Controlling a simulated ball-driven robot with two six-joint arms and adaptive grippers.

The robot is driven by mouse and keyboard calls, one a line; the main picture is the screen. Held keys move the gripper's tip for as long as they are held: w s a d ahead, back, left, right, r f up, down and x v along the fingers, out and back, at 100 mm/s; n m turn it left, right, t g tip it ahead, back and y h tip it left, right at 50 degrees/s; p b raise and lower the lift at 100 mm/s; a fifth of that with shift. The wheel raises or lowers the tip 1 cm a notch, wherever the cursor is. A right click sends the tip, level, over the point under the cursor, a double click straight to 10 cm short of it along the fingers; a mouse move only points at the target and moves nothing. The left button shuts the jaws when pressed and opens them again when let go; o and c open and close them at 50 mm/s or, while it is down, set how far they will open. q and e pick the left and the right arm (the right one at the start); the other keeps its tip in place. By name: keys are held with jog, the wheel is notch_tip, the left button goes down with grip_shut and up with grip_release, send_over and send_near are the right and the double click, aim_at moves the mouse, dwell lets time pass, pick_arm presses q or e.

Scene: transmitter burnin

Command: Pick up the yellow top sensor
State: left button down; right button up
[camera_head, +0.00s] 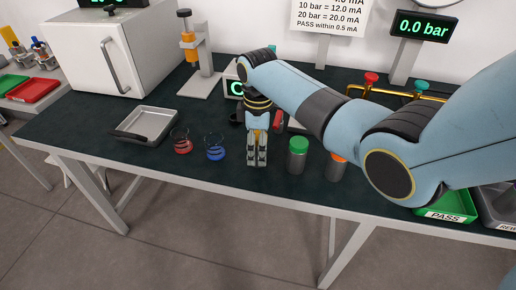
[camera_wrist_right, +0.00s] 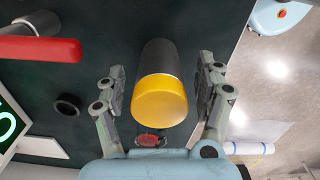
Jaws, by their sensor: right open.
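The yellow top sensor (camera_wrist_right: 160,100) shows in the right wrist view as a dark grey cylinder with a yellow cap. It lies between the two fingers of my right gripper (camera_wrist_right: 160,92), with a gap on each side. The fingers are open and do not touch it. In the head view my right gripper (camera_head: 257,160) points down over the front of the table, and I cannot make out the yellow cap there. My left gripper is not in view.
A green-topped cylinder (camera_head: 298,156) and an orange-topped cylinder (camera_head: 335,166) stand to the right of the gripper. A blue-marked glass dish (camera_head: 215,152), a red-marked one (camera_head: 181,146) and a metal tray (camera_head: 150,123) are to its left. The green PASS bin (camera_head: 446,204) is at right.

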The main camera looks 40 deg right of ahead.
grip_shut()
dwell(0.4)
jog(key=shift+r, duration=0.1)
